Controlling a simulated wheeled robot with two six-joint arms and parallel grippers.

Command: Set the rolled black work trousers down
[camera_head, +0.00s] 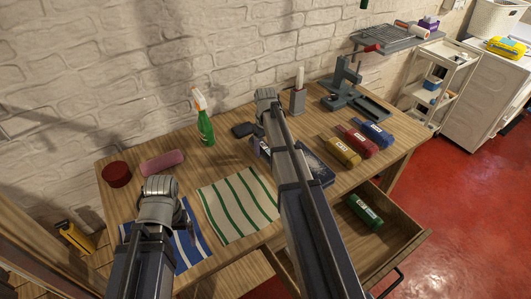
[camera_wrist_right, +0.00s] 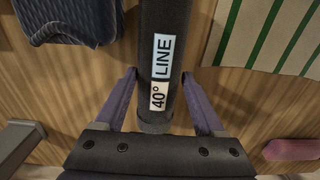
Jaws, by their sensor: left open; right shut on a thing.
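The rolled black work trousers (camera_wrist_right: 178,30) are in the right wrist view, a dark roll with a pale label reading "40° LINE". My right gripper (camera_wrist_right: 160,76) is shut on them, one purple finger on each side. In the head view my right gripper (camera_head: 264,140) is over the middle of the wooden table (camera_head: 225,165), and my own arm hides most of the roll. I cannot tell whether the roll touches the table top. My left gripper (camera_head: 160,200) is open, over the blue striped mat (camera_head: 188,245) at the left; its fingers are mostly hidden.
A green-striped mat (camera_head: 238,205) lies left of my right arm. A dark patterned cloth (camera_head: 318,168) and yellow (camera_head: 340,151), red (camera_head: 358,141) and blue (camera_head: 374,133) rolls are right. The drawer (camera_head: 400,232), holding a green roll, is open.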

